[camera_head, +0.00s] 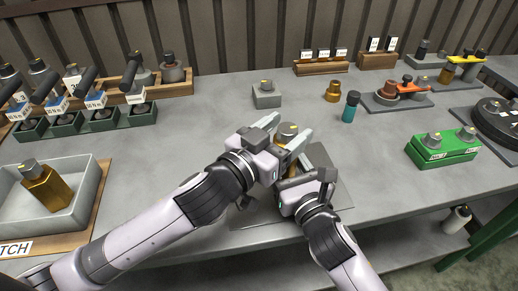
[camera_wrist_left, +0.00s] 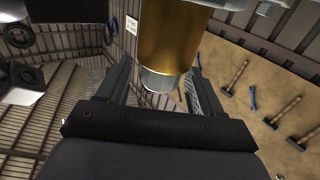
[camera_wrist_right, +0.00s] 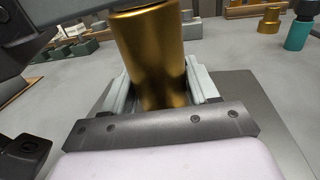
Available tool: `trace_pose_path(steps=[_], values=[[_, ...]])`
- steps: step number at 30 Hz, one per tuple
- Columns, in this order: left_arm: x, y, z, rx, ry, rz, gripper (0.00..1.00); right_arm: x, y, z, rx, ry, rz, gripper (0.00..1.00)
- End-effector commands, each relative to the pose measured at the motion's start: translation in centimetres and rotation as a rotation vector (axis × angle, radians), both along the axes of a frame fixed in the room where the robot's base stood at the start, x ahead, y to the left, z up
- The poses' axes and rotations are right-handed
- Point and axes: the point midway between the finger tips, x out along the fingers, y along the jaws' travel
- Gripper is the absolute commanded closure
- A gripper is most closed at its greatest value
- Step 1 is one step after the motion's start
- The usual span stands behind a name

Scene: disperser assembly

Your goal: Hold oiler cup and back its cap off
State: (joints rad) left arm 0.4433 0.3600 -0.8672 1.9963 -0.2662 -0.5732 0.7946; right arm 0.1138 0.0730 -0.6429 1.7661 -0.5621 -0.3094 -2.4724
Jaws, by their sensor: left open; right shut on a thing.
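The oiler cup (camera_head: 287,130) is a brass cylinder standing over the grey plate (camera_head: 335,170) at the middle of the table. In the right wrist view its brass body (camera_wrist_right: 155,60) sits between the fingers of my right gripper (camera_wrist_right: 160,88), which is shut on it. In the left wrist view its silver-grey cap (camera_wrist_left: 165,80) shows at the end of the brass body (camera_wrist_left: 175,35). My left gripper (camera_head: 285,130) is open, with its fingers either side of the cap, apparently clear of it. The cup's lower part is hidden in the head view.
A grey tray (camera_head: 90,202) with another brass piece (camera_head: 46,186) stands at left. A small grey block (camera_head: 266,96) sits behind the grippers. A teal bottle (camera_head: 350,108), a brass fitting (camera_head: 332,91) and a green block (camera_head: 444,148) stand to the right. The table between is clear.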

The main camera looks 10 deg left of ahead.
Motion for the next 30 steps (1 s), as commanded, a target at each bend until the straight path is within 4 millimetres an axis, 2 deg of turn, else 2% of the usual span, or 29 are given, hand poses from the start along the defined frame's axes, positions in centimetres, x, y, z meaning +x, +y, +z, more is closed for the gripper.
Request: trace_pose_path(steps=[6, 13, 19, 30], values=[[-3.5, 2.4, -0.1, -0.001, 0.003, -0.001, 0.34, 0.0, 0.0, 0.0, 0.0, 0.001, 0.0, 0.92], [-6.3, 4.3, 0.0, 0.0, 0.0, 0.0, 0.34, 0.0, 0.0, 0.0, 0.0, 0.001, 0.0, 0.92], [-7.3, 5.0, 0.0, -0.001, -0.002, 0.0, 0.34, 0.0, 0.0, 0.0, 0.0, 0.001, 0.0, 0.92], [-7.5, 5.1, 0.1, -0.001, -0.003, -0.002, 0.34, 0.0, 0.0, 0.0, 0.0, 0.001, -0.001, 0.92]])
